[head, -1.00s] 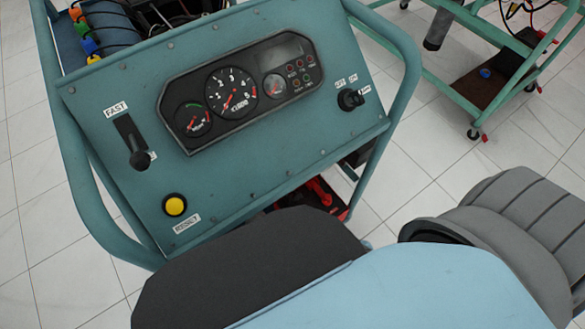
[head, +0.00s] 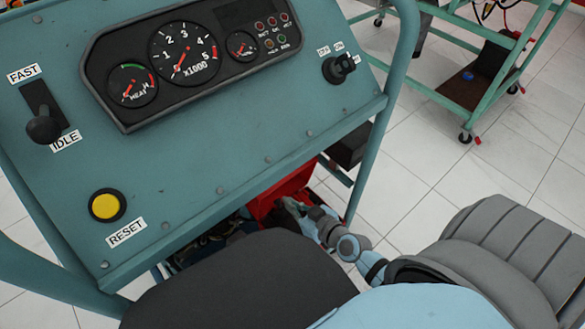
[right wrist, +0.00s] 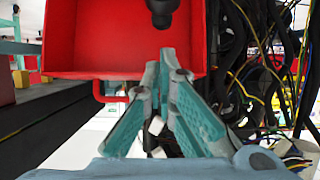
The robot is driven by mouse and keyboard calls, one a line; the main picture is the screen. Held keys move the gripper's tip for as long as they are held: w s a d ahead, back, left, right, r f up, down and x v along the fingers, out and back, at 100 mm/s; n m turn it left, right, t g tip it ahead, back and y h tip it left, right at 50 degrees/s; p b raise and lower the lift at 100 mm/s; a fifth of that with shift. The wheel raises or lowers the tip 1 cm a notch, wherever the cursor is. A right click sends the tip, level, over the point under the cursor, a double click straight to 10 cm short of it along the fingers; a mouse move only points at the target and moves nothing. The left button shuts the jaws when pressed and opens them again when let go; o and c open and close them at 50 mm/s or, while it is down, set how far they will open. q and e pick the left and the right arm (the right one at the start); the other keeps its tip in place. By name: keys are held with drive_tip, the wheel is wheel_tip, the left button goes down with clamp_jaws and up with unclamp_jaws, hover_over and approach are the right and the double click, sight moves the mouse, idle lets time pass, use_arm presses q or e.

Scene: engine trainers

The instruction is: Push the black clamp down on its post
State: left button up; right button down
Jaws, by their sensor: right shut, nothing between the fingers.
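My right gripper (head: 287,204) reaches under the front of the teal panel, beside a red tray (head: 290,188). In the right wrist view its teal fingers (right wrist: 168,62) are closed together and empty, pointing at the red tray (right wrist: 112,38). A black rounded piece (right wrist: 161,12) shows at the top of that view, just beyond the fingertips and apart from them. It may be the black clamp, but I cannot tell for sure. No post can be made out. My left gripper is not in view.
Black cables and coloured wires (right wrist: 262,70) crowd the right side of the wrist view. A dark beam (right wrist: 55,125) runs along its left. The teal panel (head: 190,210) with gauges stands above my right gripper. Tiled floor (head: 410,160) lies open to the right.

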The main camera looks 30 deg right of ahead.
sight(278, 200)
drive_tip(key=b+x, duration=0.1)
drive_tip(key=x, duration=0.5)
drive_tip(key=shift+w+f, duration=0.1)
drive_tip(key=shift+f, duration=0.05)
drive_tip(key=shift+w+a+f, duration=0.1)
drive_tip(key=shift+w, duration=0.3)
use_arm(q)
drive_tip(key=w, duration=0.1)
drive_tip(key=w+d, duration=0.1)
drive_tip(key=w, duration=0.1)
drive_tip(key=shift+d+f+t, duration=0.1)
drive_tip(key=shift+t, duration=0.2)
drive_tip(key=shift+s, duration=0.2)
